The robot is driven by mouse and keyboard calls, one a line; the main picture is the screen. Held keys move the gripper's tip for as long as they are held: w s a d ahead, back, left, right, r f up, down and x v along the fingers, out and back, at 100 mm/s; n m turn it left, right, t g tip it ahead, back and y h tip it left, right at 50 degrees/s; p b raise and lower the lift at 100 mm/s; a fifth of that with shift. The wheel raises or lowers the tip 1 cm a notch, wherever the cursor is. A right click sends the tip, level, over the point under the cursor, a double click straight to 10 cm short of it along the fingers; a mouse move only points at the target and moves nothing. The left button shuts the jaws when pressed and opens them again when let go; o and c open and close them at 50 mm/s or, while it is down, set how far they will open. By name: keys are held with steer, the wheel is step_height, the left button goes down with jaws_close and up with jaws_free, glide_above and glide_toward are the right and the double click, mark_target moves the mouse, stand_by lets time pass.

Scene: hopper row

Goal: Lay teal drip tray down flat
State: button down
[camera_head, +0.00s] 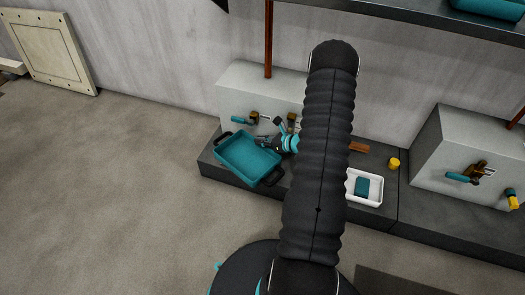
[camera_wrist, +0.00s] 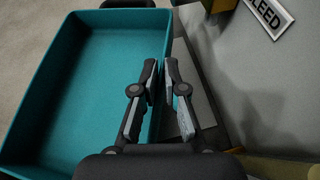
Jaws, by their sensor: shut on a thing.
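The teal drip tray (camera_head: 246,158) is a shallow rectangular pan with dark handles at its ends. In the head view it is at the left end of the dark plinth, its open side up, near the front edge. I cannot tell if it rests fully on the plinth or is slightly tilted. My gripper (camera_head: 270,141) is at the tray's right, far side. In the wrist view the tray (camera_wrist: 95,85) fills the left, and my gripper (camera_wrist: 164,78) is shut on its long side wall, one finger inside and one outside. The tray's underside is hidden.
A pale block (camera_head: 240,92) with valves stands behind the tray. A white tray (camera_head: 378,202) holding a teal piece and a yellow cup (camera_head: 394,163) are farther right on the plinth (camera_head: 225,178). A second pale block (camera_head: 432,150) stands at right. Floor in front is clear.

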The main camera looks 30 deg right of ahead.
mark_target(262, 151)
steer(key=shift+w+d+f+b, duration=0.1)
steer(key=shift+d+f+b, duration=0.05)
steer(key=shift+f, duration=1)
steer(key=shift+w+d+f+b, duration=0.15)
steer(key=shift+f, duration=1.05)
steer(key=shift+w+d+f+b, duration=0.1)
steer(key=shift+d+f+b, duration=0.05)
steer(key=shift+f, duration=1)
steer(key=shift+f, duration=0.1)
steer(key=c, duration=1.2)
jaws_free()
